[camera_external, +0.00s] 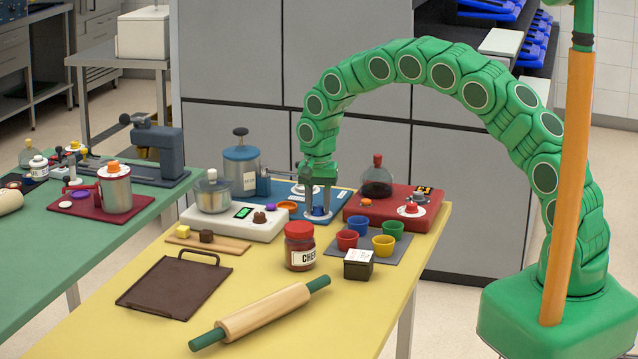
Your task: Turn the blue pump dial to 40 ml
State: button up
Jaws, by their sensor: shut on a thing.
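The blue pump has a blue-grey canister (241,177) with a black top knob and a flat blue base (278,187). Its blue dial (318,212) sits at the front right of that base. My green gripper (318,208) comes down from above with its fingers on either side of the dial, shut on it. The fingers hide part of the dial. The dial's marks and its setting are too small to read.
A white scale-like unit (253,229) stands close at left and a red unit (427,202) with a flask at right. Small coloured cups (383,245), a red-lidded jar (299,257) and a dark box (358,265) stand in front. A rolling pin (262,311) lies at the front.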

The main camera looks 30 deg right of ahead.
aim_at(319, 206)
dwell(0.5)
jog(key=o, duration=1)
jog(key=shift+r, duration=0.1)
notch_tip(319, 206, up, 8)
jog(key=shift+f, duration=0.25)
jog(key=shift+d+r, duration=0.1)
